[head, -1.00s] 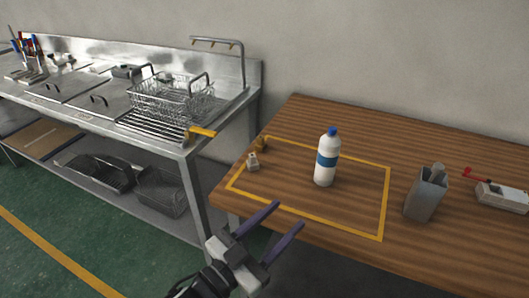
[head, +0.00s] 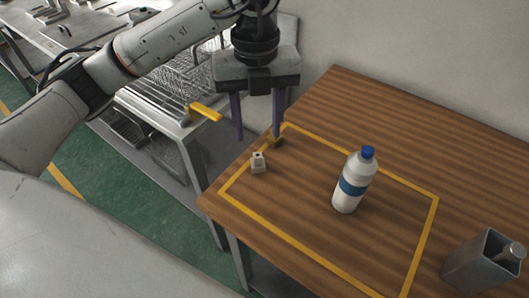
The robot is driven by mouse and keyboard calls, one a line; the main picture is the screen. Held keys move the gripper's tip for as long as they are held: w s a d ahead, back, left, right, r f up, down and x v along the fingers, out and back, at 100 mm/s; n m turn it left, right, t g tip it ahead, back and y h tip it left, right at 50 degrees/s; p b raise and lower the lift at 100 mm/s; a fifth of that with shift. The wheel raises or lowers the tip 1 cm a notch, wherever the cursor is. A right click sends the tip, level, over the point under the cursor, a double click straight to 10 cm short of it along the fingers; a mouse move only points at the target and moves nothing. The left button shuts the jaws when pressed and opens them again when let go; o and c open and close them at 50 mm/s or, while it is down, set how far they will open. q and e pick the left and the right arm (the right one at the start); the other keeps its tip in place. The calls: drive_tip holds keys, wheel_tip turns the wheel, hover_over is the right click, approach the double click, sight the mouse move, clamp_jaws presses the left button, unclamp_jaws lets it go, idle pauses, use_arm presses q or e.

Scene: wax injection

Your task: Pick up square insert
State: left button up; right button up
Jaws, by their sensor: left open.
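A small pale grey block with a dark opening in its top, which looks like the square insert (head: 258,163), stands on the wooden table inside the yellow outline, near its left corner. A small brass-coloured piece (head: 278,142) lies just behind it, partly hidden by a finger of my left gripper. My left gripper (head: 257,137) points down with its two purple fingers apart and nothing between them. Its tips appear just above and behind the grey block in the picture; I cannot tell their exact height. My right gripper is not in view.
A white bottle (head: 354,182) with a blue cap stands inside the yellow outline (head: 297,243), right of the block. A metal holder (head: 483,262) stands at the lower right. The metal counter with a wire basket (head: 185,84) is at the left. The wood between block and bottle is clear.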

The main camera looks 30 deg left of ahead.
sight(258, 155)
use_arm(q)
drive_tip(key=f, duration=0.3)
drive_tip(key=shift+s+f, duration=0.2)
drive_tip(key=shift+f, duration=0.2)
wheel_tip(258, 155, down, 6)
drive_tip(key=shift+w+r+p, duration=0.1)
drive_tip(key=shift+r+p, duration=0.05)
drive_tip(key=shift+p, duration=0.3)
clamp_jaws()
drive_tip(key=shift+r, duration=0.1)
